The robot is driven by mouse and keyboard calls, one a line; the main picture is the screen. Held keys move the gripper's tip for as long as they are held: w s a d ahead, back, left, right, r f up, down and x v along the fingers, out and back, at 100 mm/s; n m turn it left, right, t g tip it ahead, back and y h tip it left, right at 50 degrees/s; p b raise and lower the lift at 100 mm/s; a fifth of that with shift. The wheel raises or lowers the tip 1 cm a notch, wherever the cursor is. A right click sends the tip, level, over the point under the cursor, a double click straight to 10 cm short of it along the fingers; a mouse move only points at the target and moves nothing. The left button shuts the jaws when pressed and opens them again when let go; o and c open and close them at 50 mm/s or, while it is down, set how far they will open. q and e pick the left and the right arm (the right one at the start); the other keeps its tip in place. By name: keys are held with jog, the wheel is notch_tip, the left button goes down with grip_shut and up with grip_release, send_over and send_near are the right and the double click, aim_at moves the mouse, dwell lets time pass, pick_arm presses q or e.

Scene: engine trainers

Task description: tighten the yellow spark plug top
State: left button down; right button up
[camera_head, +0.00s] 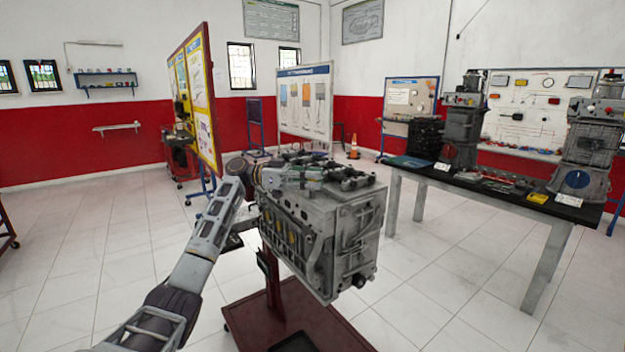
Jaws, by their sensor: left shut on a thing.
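A grey engine block (350,235) stands on a dark red stand (295,325) in the middle of the head view. My left arm reaches in from the lower left and bends at the engine's top left edge. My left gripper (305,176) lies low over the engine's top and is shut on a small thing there. That thing looks like the spark plug top, but it is mostly hidden by the fingers and its yellow colour cannot be made out. Small yellow patches (292,238) show in openings on the engine's left side. My right gripper is out of view.
A dark-topped table (480,190) at the right holds more engine parts, tools and a yellow item (537,198). A yellow display board (195,95) stands behind at the left. The tiled floor at the left is clear.

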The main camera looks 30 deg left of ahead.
pick_arm(q)
jog(key=c, duration=1.3)
grip_release()
jog(key=shift+a, duration=0.15)
jog(key=shift+v, duration=5.9)
